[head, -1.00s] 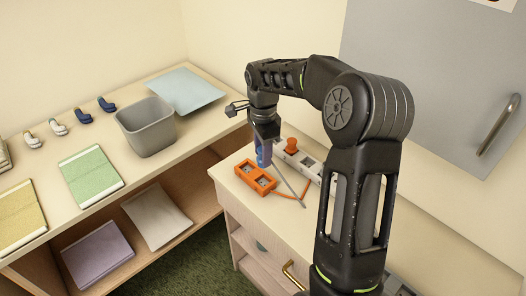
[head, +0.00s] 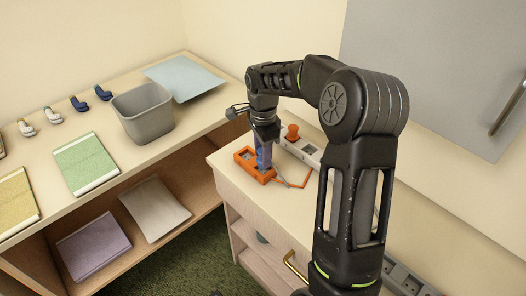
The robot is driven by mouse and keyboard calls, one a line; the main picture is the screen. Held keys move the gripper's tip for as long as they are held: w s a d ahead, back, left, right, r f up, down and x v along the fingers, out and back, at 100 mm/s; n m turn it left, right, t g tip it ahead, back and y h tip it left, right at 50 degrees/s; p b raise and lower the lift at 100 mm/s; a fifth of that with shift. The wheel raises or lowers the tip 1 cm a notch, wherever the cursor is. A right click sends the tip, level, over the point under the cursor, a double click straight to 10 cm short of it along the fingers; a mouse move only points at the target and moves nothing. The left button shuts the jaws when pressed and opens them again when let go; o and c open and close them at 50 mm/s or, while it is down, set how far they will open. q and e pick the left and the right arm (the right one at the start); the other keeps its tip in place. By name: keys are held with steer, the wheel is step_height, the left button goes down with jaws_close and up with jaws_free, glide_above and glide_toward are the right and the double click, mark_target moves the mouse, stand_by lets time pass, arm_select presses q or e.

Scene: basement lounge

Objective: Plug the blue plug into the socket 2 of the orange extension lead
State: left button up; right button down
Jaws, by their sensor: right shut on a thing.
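The orange extension lead (head: 243,155) lies on top of the small cabinet, its orange cord curving off to the right. My right gripper (head: 264,149) points down and is shut on the blue plug (head: 264,160), held upright at the near right end of the orange lead. The plug and fingers cover the socket there; the other socket at the far left end shows uncovered. Whether the plug is touching or inserted, I cannot tell. Socket numbers are not readable. My left gripper is not in view.
A white extension lead (head: 308,150) with an orange plug (head: 292,131) lies behind, close to my right gripper. A grey wall cabinet (head: 440,70) hangs at the right.

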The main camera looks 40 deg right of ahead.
steer(key=shift+f+b, duration=0.7)
steer(key=shift+f, duration=0.6)
steer(key=c, duration=0.8)
jaws_free()
steer(key=shift+c, duration=0.2)
steer(key=shift+r, duration=0.1)
step_height(320, 180, up, 8)
steer(key=shift+f+b, duration=0.15)
steer(key=shift+b, duration=0.25)
steer(key=shift+f, duration=0.1)
